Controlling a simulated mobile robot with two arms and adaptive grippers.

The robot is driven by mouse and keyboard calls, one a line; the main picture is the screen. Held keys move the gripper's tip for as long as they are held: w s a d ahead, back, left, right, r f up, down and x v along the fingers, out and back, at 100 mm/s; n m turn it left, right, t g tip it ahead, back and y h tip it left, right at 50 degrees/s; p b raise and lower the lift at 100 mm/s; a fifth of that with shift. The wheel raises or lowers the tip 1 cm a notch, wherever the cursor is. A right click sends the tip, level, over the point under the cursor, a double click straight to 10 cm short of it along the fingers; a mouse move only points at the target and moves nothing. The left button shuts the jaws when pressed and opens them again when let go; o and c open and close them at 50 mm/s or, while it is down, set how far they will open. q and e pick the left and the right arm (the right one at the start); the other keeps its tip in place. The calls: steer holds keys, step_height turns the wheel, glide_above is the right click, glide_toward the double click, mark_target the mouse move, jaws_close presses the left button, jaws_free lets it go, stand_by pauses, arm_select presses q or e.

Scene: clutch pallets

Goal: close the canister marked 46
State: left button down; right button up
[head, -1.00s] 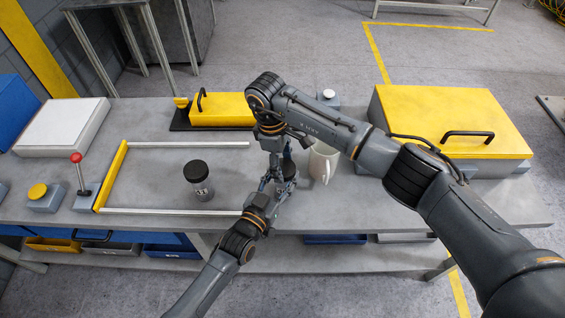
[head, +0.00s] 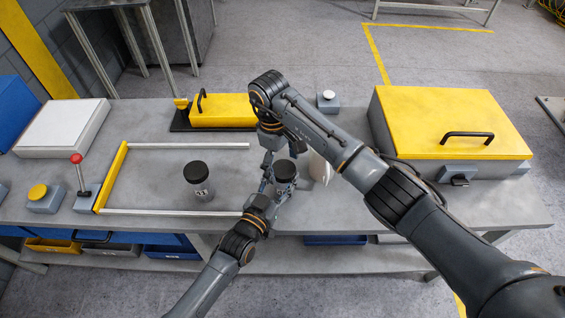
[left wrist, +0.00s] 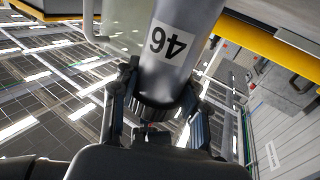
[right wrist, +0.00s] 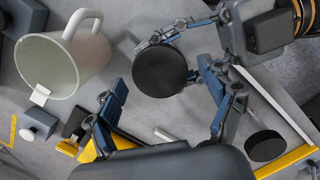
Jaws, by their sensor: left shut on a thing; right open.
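The canister marked 46 (left wrist: 162,80) is grey with a white label, which reads upside down in the left wrist view. My left gripper (left wrist: 155,108) is shut on its side and holds it. A round black lid (right wrist: 160,70) covers its top; whether it is fully seated cannot be told. It also shows in the head view (head: 286,169), beside my left gripper (head: 272,188). My right gripper (right wrist: 165,88) is open above the lid, its fingers spread to either side and apart from it. In the head view my right fingers are largely hidden.
A white mug (right wrist: 60,70) stands close by, partly behind my right arm. Another black-lidded canister (head: 199,185) stands inside a white-railed frame (head: 175,211). A yellow-lidded case (head: 450,120) is at the right. A yellow box (head: 224,110) sits at the back.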

steer(key=shift+r, duration=2.2)
steer(key=shift+c, duration=0.5)
